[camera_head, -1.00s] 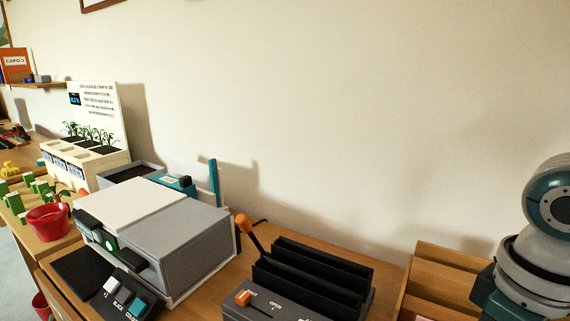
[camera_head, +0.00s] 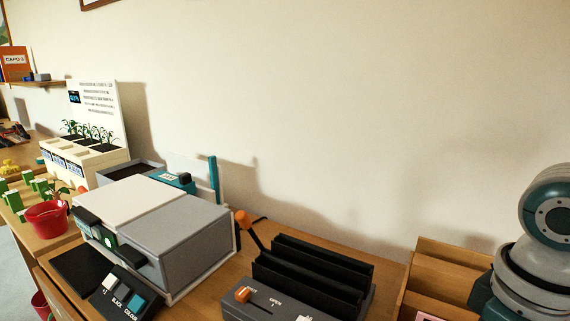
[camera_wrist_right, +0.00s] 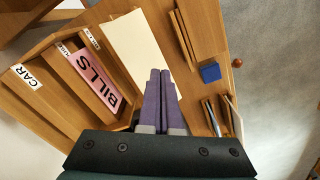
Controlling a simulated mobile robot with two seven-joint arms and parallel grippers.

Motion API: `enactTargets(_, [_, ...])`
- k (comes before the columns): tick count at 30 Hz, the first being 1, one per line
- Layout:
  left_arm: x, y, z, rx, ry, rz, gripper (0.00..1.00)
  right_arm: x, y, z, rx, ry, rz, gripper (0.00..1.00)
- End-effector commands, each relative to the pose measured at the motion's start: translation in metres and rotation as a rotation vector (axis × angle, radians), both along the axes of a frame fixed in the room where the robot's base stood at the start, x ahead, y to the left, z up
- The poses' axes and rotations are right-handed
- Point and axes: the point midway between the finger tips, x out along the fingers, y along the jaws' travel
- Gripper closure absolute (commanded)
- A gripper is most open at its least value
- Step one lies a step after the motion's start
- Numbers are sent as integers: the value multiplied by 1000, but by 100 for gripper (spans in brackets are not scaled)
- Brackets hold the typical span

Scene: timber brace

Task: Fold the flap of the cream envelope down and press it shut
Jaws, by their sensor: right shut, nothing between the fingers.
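The cream envelope (camera_wrist_right: 137,42) shows in the right wrist view as a plain pale sheet lying on the wooden desk. I cannot make out its flap edge. My right gripper (camera_wrist_right: 160,72) is shut and empty, its two purple fingers side by side over the near end of the envelope. They hide that end, and I cannot tell whether they touch it. In the head view only my right arm shows, at the right edge; the envelope is not visible there. My left gripper is in neither view.
A wooden sorter (camera_head: 438,268) with a pink BILLS card (camera_wrist_right: 93,75) and a CAR label (camera_wrist_right: 26,76) stands beside the envelope. A blue block (camera_wrist_right: 210,72) lies on the other side. A black slotted machine (camera_head: 312,275) and a grey printer-like box (camera_head: 180,240) stand further left.

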Motion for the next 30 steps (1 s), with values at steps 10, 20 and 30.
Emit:
enactTargets(10, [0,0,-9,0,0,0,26,0,0,-16,0,2,-1,100])
enactTargets(20, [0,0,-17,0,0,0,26,0,0,-29,0,1,0,100])
enactTargets(30, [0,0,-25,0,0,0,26,0,0,-42,0,1,0,100])
